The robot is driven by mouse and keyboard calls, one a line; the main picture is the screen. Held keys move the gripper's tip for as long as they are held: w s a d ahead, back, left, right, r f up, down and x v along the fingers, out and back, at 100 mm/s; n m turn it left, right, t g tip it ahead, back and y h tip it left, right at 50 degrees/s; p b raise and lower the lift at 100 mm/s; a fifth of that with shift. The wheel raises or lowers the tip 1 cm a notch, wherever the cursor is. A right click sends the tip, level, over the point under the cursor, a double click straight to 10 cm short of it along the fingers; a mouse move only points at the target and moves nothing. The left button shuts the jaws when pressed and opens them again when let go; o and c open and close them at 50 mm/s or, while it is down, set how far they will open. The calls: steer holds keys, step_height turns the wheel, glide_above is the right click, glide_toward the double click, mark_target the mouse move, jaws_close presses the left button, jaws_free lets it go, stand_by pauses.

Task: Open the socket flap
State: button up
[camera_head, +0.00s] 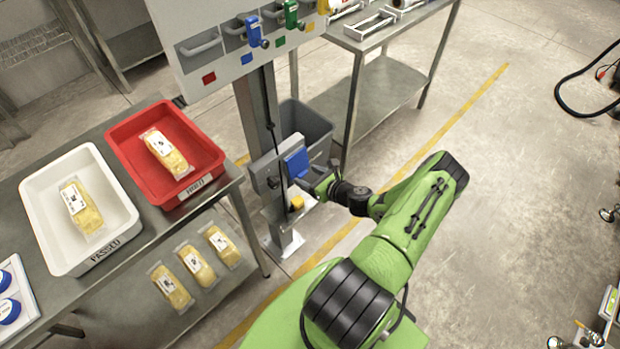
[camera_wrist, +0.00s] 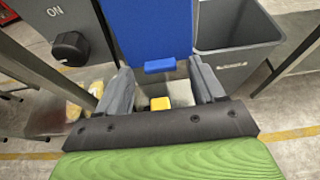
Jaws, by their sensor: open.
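The blue socket flap (camera_head: 297,163) is on a grey box (camera_head: 268,176) low on the post. In the wrist view the flap (camera_wrist: 150,28) hangs as a flat panel and looks closed, with a small blue lip (camera_wrist: 160,66) at its lower edge. My gripper (camera_head: 317,181) is just in front of the flap. In the wrist view its two grey fingers (camera_wrist: 162,84) are open and empty, one on each side below the lip. No contact with the flap is visible. The socket itself is hidden.
A black knob (camera_wrist: 70,47) marked ON is left of the flap. A grey bin (camera_head: 306,127) stands behind to the right. A yellow piece (camera_head: 297,202) is lower on the post. The table with a red tray (camera_head: 206,146) and a white tray (camera_head: 122,205) is at left.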

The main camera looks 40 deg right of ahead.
steer(key=shift+c, duration=0.5)
jaws_close()
steer(key=shift+r, duration=0.1)
